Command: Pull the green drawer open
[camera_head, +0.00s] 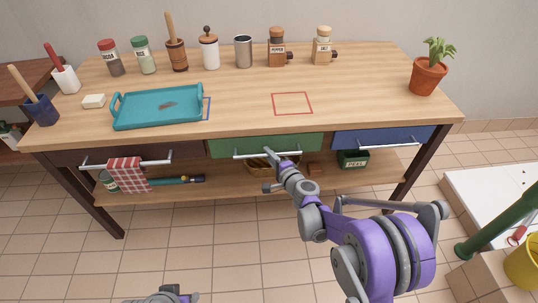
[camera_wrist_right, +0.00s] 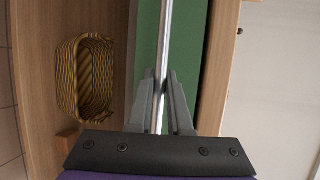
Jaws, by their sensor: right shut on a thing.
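The green drawer (camera_head: 300,143) is in the middle of the table's front, between a brown drawer and a blue drawer. Its front looks flush with its neighbours in the head view. Its silver bar handle (camera_head: 250,155) runs across the front. My right gripper (camera_head: 283,156) is at this handle, right of its middle. In the right wrist view my right gripper (camera_wrist_right: 162,100) has its two grey fingers on either side of the bar handle (camera_wrist_right: 165,40), shut on it. The green drawer front (camera_wrist_right: 188,65) shows behind the fingers.
A wicker basket (camera_wrist_right: 85,80) sits on the shelf below the drawer. A red-checked towel (camera_head: 125,172) hangs on the left drawer's handle. A teal tray (camera_head: 158,122), shakers and a potted plant (camera_head: 429,75) stand on the tabletop. The floor before the table is clear.

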